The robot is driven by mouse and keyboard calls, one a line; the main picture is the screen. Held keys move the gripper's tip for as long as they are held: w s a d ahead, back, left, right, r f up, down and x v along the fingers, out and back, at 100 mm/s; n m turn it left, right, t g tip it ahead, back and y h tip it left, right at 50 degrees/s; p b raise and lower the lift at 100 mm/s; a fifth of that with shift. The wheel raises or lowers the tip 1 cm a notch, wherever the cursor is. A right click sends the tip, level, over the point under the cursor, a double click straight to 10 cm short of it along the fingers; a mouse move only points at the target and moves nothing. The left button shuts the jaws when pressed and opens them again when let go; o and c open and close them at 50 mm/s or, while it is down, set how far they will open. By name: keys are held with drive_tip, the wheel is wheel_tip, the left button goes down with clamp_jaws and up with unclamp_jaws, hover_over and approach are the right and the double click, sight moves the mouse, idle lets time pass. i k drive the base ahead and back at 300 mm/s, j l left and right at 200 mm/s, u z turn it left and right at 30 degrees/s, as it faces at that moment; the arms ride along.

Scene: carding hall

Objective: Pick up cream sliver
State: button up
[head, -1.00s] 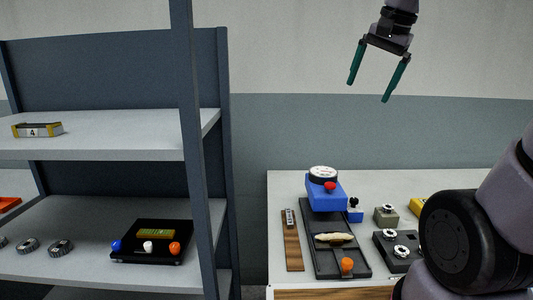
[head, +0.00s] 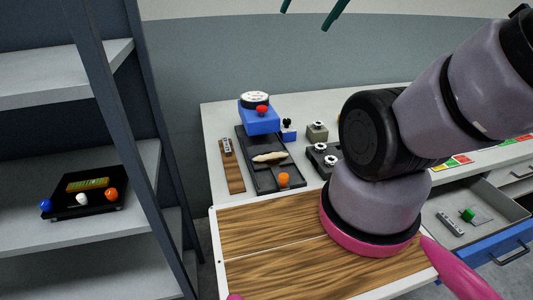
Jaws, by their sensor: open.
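The cream sliver (head: 270,157) is a small, elongated pale piece. It lies across a long black tray-like base (head: 263,181) on the white table, between a blue device with a round white dial (head: 259,117) and an orange knob (head: 284,180). My gripper (head: 312,10) shows only as two teal fingertips at the top edge of the head view. The fingers are apart with nothing visible between them, well above the table and the sliver. The rest of my gripper is out of frame.
A wooden strip with a grey piece (head: 232,168) lies left of the base. Small grey and dark blocks with round knobs (head: 317,131) stand to the right. An open drawer (head: 486,210) juts out at right. A dark-framed shelf (head: 143,170) stands at left.

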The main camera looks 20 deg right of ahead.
sight(261, 158)
drive_tip(key=k+j+z, duration=0.1)
drive_tip(key=j, duration=0.35)
drive_tip(key=k+j+z, duration=0.15)
drive_tip(key=j, duration=0.3)
drive_tip(key=j+z, duration=0.1)
drive_tip(key=j, duration=0.35)
drive_tip(key=k, duration=0.05)
